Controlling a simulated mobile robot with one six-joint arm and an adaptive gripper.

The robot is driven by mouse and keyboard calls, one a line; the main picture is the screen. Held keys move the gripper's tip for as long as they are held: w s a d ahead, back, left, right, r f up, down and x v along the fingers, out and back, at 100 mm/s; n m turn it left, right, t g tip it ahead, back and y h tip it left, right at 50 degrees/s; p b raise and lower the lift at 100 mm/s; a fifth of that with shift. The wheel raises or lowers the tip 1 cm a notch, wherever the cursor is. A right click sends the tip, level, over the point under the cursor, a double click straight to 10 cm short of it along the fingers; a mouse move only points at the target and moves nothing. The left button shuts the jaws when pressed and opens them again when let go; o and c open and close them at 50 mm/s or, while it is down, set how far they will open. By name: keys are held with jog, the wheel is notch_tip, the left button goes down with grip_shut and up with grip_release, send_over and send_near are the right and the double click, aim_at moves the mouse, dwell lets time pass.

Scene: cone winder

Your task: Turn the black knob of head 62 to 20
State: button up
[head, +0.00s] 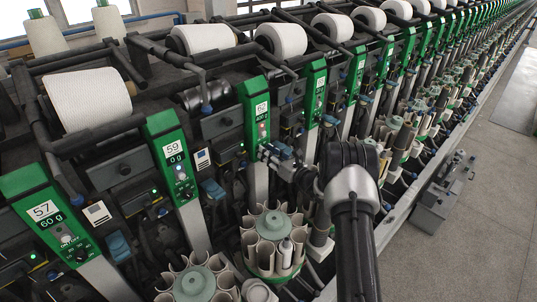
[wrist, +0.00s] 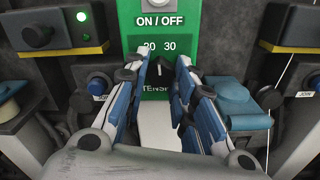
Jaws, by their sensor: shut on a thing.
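The green panel of head 62 (head: 257,112) has a white number label and a small display that seems to read 400 g. My gripper (head: 266,153) is at the lower part of this panel. In the wrist view, its blue-and-white fingers (wrist: 164,68) stand on either side of the black knob (wrist: 163,76) and are shut on it. The knob is mostly hidden between the fingers. A light pointer mark on it points roughly upward, below the printed 20 and 30.
The ON/OFF button (wrist: 160,3) sits above the scale. A blue button (wrist: 98,84) and a light-blue part (wrist: 235,98) flank the panel. Head 59 (head: 175,160) stands to the left. A bobbin magazine (head: 272,225) is below my gripper. Grey floor (head: 480,220) is free on the right.

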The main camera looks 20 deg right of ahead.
grip_shut()
jog(key=shift+f+n+b, duration=0.1)
jog(key=shift+n+b, duration=2)
jog(key=shift+b, duration=0.2)
jog(key=shift+o, duration=2.4)
grip_release()
jog(key=shift+o, duration=1.3)
jog(key=shift+s+d+f, duration=0.1)
jog(key=shift+s, duration=0.05)
jog(key=shift+o, duration=0.3)
jog(key=shift+s+d+f, duration=0.1)
jog(key=shift+s, duration=0.15)
jog(key=v, duration=1.1)
jog(key=shift+r, duration=0.25)
